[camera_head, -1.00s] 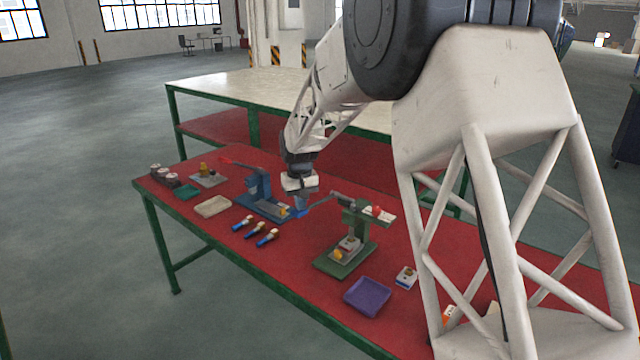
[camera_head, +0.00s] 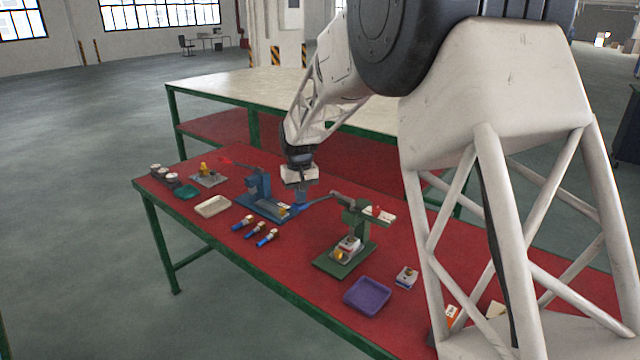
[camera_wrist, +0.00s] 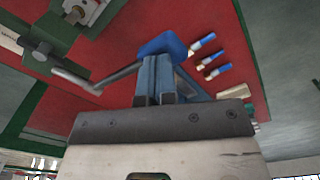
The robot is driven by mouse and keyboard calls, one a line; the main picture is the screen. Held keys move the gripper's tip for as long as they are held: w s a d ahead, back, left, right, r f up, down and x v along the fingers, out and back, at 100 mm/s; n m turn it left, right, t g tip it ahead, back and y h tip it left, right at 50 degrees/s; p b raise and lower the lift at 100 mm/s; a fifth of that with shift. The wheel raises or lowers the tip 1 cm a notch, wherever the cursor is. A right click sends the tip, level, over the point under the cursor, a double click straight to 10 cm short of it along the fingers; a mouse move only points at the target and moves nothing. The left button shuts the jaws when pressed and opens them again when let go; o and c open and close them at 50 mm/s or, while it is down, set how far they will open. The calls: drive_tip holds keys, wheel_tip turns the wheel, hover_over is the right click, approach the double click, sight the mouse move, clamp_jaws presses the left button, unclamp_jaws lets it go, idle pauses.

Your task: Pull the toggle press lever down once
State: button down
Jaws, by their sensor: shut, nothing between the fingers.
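The green toggle press (camera_head: 352,232) stands on the red table, with a yellow and white part under its head. Its grey lever (camera_head: 320,200) reaches left toward my gripper, and the lever also shows in the wrist view (camera_wrist: 100,82). A blue grip (camera_wrist: 162,44) sits at the lever's far end in the wrist view. My gripper (camera_wrist: 158,68) is shut and empty, its blue-grey fingertips close by the blue grip. In the head view my gripper (camera_head: 301,196) points down over the lever's end. I cannot tell whether the fingers touch the grip.
A blue press (camera_head: 258,187) with a red-tipped lever stands to the left. Several blue-handled pieces (camera_head: 254,230) lie in front. A purple tray (camera_head: 367,296), a beige tray (camera_head: 212,206) and a small white block (camera_head: 406,278) lie around.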

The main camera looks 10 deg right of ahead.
drive_tip(key=shift+r, duration=3.5)
drive_tip(key=shift+s, duration=0.1)
drive_tip(key=s+d+r+m, duration=0.1)
drive_tip(key=s+d+r, duration=0.2)
drive_tip(key=s, duration=0.6)
drive_tip(key=s+d+r+t, duration=0.15)
drive_tip(key=s+d, duration=0.25)
drive_tip(key=s, duration=0.4)
drive_tip(key=s+d+r+m, duration=0.1)
drive_tip(key=s+d+r, duration=0.2)
drive_tip(key=s, duration=0.6)
drive_tip(key=s+d+f, duration=0.2)
drive_tip(key=s+f, duration=0.1)
drive_tip(key=s, duration=0.9)
drive_tip(key=s+d+f+m+t, duration=0.1)
drive_tip(key=s+d+f, duration=0.2)
drive_tip(key=s, duration=0.9)
drive_tip(key=shift+s, duration=0.25)
